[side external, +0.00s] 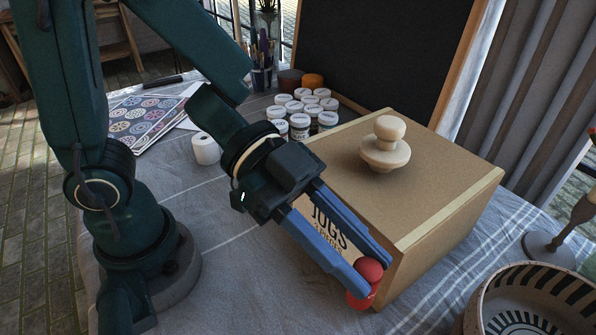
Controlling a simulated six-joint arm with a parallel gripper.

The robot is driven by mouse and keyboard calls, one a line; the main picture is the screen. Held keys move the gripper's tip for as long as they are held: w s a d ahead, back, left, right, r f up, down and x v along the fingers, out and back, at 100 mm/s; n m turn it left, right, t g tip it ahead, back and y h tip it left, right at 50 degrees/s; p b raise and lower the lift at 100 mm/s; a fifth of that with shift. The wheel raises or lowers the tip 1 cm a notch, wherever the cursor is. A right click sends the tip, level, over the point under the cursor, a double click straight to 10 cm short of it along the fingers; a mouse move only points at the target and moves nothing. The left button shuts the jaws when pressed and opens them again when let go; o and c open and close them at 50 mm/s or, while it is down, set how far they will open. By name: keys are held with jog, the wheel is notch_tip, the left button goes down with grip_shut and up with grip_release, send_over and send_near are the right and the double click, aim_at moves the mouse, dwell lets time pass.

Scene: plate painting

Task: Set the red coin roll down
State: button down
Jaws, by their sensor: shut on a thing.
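My gripper (375,277) reaches down to the right in front of a cardboard box, its two long blue fingers shut on the red coin roll (369,269). Rounded red parts show at the fingertips, one between them and one below the nearer finger. The fingers hide much of the roll. It is close to the box's lower front corner. I cannot tell whether it touches the cloth or the box.
The cardboard box (440,218) stands right behind my fingers, with a pale wooden knob-shaped piece (386,150) on top. A striped bowl (480,318) is at the lower right. Several paint jars (300,121) stand behind. The grey cloth (255,295) left of the fingers is clear.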

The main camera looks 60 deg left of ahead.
jog(key=shift+f, duration=5.45)
jog(key=shift+f, duration=0.6)
jog(key=c, duration=0.5)
grip_release()
jog(key=shift+a, duration=0.15)
